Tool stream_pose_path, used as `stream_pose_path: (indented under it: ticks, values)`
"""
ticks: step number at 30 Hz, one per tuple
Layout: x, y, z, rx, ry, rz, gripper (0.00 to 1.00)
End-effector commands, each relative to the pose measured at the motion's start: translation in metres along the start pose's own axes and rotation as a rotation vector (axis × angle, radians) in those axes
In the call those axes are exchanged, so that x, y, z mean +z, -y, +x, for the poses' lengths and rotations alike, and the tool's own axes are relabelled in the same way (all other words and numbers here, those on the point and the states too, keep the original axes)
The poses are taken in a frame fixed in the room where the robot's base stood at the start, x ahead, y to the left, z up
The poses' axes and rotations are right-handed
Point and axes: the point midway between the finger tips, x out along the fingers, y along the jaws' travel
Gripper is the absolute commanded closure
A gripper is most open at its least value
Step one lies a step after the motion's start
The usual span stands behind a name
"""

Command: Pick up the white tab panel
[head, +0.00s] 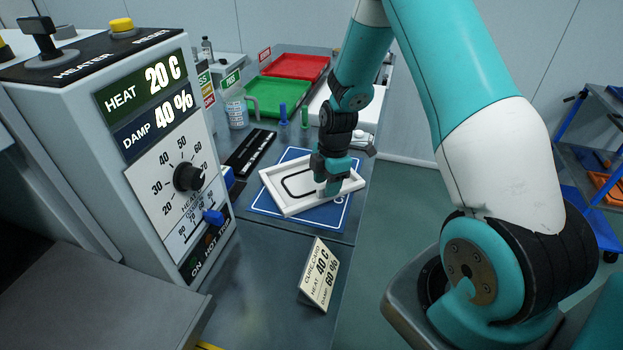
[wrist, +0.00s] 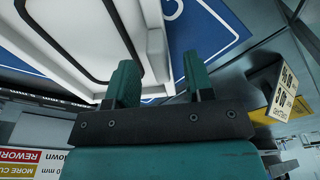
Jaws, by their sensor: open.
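The white tab panel (head: 302,185) is a shallow white piece with a raised rim and a black outline on its face. It lies at a slant on the blue mat (head: 341,214). In the wrist view the panel (wrist: 90,35) fills the upper left. My gripper (head: 332,190) is open and low over the panel's near right side in the head view. In the wrist view the gripper (wrist: 160,84) has its left finger over the panel side and its right finger over the mat, with the panel's rim between them. Contact cannot be told.
A grey control box (head: 155,150) with a dial stands at the left. A cure card (head: 320,275) stands at the bench's front edge. Green (head: 278,97) and red (head: 297,66) trays lie at the back. A black strip (head: 250,152) lies left of the mat.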

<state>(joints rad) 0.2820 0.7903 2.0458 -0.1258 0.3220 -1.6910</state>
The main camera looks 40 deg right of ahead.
Motion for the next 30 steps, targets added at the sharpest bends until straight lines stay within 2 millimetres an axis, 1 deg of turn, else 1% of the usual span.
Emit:
stream_pose_path:
  ticks: [3,6,9,14,15,17,18,21,30]
  values:
    - [0.000,0.001,0.018,-0.005,-0.001,0.000,0.52]
    - [0.000,0.001,0.029,-0.003,0.000,-0.001,0.52]
    - [0.000,0.000,0.032,0.000,0.000,0.000,0.52]
    - [0.000,0.000,0.033,0.001,0.000,0.000,0.52]
    - [0.000,0.000,0.033,0.000,0.000,0.000,0.57]
    - [0.000,0.000,0.033,0.000,0.000,0.000,0.71]
    - [0.000,0.000,0.033,0.000,0.000,0.000,0.80]
    - [0.000,0.000,0.032,0.000,0.000,0.000,1.00]
    - [0.000,0.000,0.031,0.002,0.000,0.000,1.00]
